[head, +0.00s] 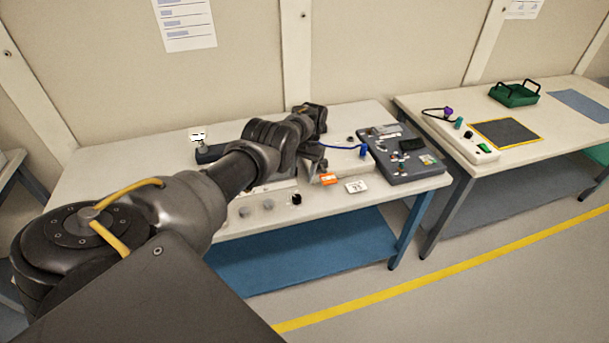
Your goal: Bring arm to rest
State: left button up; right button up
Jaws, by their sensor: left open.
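My left arm comes in from the lower left and reaches out over the white bench (345,116). My left gripper (318,160) is at the far end of the arm, over the middle of this bench. It is small and partly covered by my own wrist, and it is open. I see nothing held in it. My right gripper is not in view.
A grey control panel (403,155) with a blue plug (363,150) beside it is right of my gripper. A wall stands close behind the benches. The floor in front is clear.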

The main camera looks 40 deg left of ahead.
pick_arm(q)
jog(key=shift+p+v, duration=0.3)
jog(key=shift+v, duration=0.9)
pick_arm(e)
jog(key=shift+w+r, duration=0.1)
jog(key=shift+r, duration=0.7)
pick_arm(q)
jog(key=shift+a, duration=0.1)
